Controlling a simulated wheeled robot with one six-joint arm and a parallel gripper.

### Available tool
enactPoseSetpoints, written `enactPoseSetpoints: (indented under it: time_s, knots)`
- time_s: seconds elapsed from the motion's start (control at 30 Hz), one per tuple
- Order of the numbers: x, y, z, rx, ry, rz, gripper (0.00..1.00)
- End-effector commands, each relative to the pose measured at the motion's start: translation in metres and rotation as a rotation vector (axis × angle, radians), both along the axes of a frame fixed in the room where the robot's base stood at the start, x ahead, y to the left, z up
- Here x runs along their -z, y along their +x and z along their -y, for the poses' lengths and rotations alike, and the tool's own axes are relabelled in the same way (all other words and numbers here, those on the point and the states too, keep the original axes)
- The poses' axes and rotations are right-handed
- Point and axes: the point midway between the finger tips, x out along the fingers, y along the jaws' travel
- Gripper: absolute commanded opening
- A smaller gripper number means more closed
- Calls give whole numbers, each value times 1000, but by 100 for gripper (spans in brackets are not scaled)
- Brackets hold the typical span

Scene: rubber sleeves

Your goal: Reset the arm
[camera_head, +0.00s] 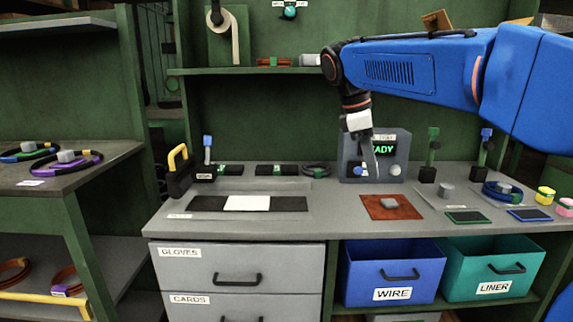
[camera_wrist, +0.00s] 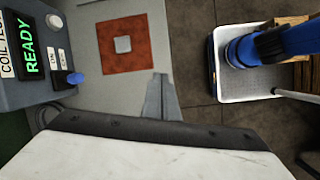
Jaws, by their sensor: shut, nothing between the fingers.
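My gripper (camera_head: 371,160) hangs from the blue arm above the grey workbench (camera_head: 330,205), in front of the tester box. In the wrist view my gripper (camera_wrist: 161,78) shows its thin grey fingers together with nothing between them. Beyond the fingertips lies a brown-red square mat (camera_head: 376,211) with a small grey block on it; the mat also shows in the wrist view (camera_wrist: 112,59). The fingers are apart from the mat and the block.
A tester box (camera_head: 400,150) with a green READY display stands behind my gripper. Blue WIRE (camera_head: 355,282) and teal LINER (camera_head: 462,262) bins sit below. A black block with a yellow handle (camera_head: 178,178) stands at the bench's left. The bench front centre is clear.

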Motion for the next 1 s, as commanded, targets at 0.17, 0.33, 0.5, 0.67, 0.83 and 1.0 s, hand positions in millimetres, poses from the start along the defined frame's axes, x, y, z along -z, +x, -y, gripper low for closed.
enactPoseSetpoints:
  time_s: [0.17,0.33,0.5,0.67,0.83,1.0]
  knots:
    - [20,-45,28,157,72,93,0]
    - [47,-87,47,319,150,180,0]
    - [78,-128,62,488,229,262,0]
    - [111,-168,72,655,309,335,0]
    - [151,-208,79,837,393,407,0]
    - [192,-243,83,1017,478,473,0]
